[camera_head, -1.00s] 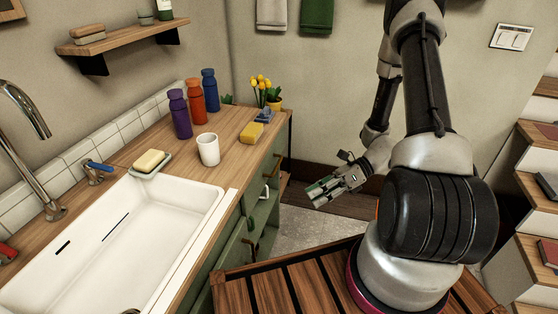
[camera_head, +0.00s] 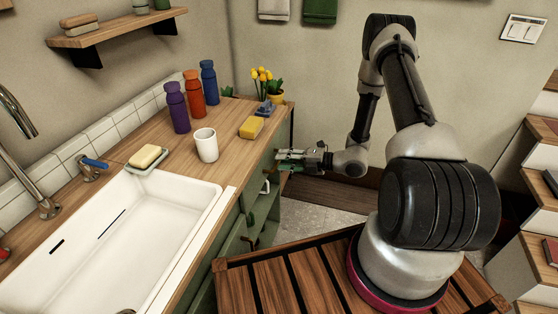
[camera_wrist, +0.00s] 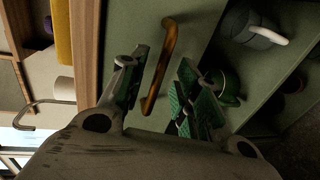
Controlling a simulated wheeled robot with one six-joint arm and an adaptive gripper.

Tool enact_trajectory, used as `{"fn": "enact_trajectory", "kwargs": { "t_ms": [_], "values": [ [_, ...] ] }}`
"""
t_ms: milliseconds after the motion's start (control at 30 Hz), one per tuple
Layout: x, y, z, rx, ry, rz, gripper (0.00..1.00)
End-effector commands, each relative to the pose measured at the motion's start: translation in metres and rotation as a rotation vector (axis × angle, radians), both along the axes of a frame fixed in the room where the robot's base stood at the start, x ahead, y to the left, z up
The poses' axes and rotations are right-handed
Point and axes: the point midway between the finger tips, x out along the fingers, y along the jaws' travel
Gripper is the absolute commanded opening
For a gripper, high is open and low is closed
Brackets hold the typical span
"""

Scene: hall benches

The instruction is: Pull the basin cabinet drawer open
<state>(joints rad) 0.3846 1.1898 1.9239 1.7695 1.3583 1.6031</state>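The green basin cabinet (camera_head: 232,245) stands under the wooden counter, with the white basin (camera_head: 150,200) set in the top. In the wrist view, a green drawer front (camera_wrist: 205,22) lies beside the counter's wooden edge and carries a brass bar handle (camera_wrist: 167,50). The drawer looks closed. My gripper (camera_head: 284,160) is at the far end of the cabinet front, just below counter height. In the wrist view my gripper (camera_wrist: 157,92) is open, its green-padded fingers on either side of the handle. I cannot tell whether either finger touches it. In the head view my gripper hides this handle.
On the counter are a white cup (camera_head: 206,146), several bottles including a purple one (camera_head: 177,108), a yellow sponge (camera_head: 251,127) and a flower pot (camera_head: 276,97). An open compartment (camera_wrist: 275,70) lies beside the drawer. A slatted wooden surface (camera_head: 285,290) is in front of the cabinet.

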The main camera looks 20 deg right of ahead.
Motion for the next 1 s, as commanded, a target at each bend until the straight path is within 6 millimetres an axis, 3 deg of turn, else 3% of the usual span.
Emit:
{"fn": "enact_trajectory", "kwargs": {
  "t_ms": [200, 467, 500, 667, 1000],
  "values": [
    [0.012, 0.019, -0.005, -0.001, 0.000, 0.001, 0.32],
    [0.014, 0.020, -0.005, -0.002, -0.001, 0.000, 0.32],
    [0.014, 0.020, -0.005, -0.002, -0.001, 0.000, 0.30],
    [0.013, 0.020, -0.005, -0.002, -0.001, 0.000, 0.01],
    [0.012, 0.017, -0.005, -0.001, 0.000, -0.001, 0.00]
  ]
}}
